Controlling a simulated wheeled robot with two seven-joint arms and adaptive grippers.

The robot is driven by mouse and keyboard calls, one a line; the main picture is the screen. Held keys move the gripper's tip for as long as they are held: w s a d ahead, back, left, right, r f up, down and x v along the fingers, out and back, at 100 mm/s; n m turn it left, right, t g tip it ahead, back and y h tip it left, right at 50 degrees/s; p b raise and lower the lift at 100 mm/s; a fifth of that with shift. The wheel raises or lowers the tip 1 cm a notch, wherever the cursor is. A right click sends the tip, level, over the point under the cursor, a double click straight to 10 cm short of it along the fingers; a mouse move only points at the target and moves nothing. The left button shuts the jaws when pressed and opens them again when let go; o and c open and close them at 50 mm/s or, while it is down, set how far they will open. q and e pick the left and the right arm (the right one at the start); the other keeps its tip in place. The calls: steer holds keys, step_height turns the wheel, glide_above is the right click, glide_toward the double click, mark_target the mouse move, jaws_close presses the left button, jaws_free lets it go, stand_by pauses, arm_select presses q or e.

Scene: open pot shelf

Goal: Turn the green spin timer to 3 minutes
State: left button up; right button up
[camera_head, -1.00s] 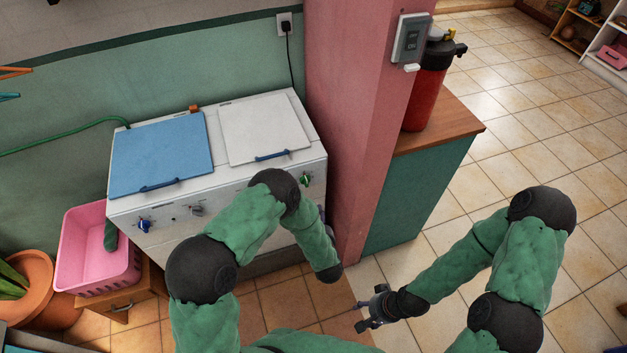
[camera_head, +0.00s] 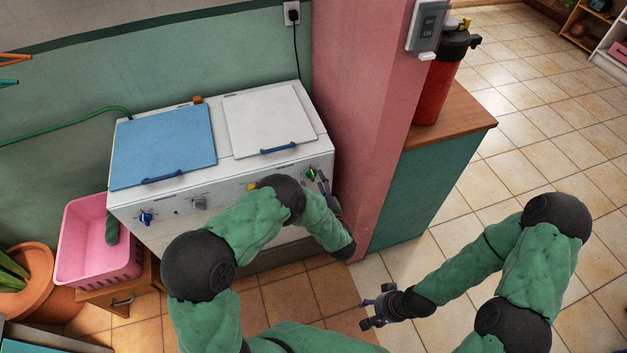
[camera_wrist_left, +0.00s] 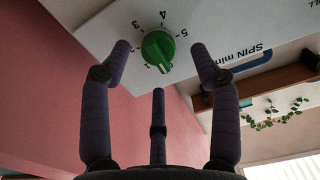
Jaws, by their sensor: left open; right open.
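The green spin timer (camera_head: 311,174) is a round knob at the right end of the white machine's front panel. In the left wrist view the green knob (camera_wrist_left: 158,47) has a white pointer line aimed down, just beside the printed 1. Printed numbers 1 to 5 curve around it, with "SPIN min" alongside. My left gripper (camera_head: 322,180) is open, with its fingertips on either side of the knob and a third finger below; contact cannot be told. My right gripper (camera_head: 364,311) is open and empty, low over the floor, far from the machine.
The white machine (camera_head: 240,178) has a blue lid, a white lid and other knobs, including a blue one (camera_head: 146,218). A pink pillar (camera_head: 362,130) stands close to its right side. A pink basket (camera_head: 95,245) is at left. Tiled floor is open at right.

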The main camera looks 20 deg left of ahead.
arm_select(q)
steer(key=shift+x, duration=1.35)
steer(key=shift+c, duration=0.3)
steer(key=c, duration=1.1)
steer(key=shift+r, duration=0.1)
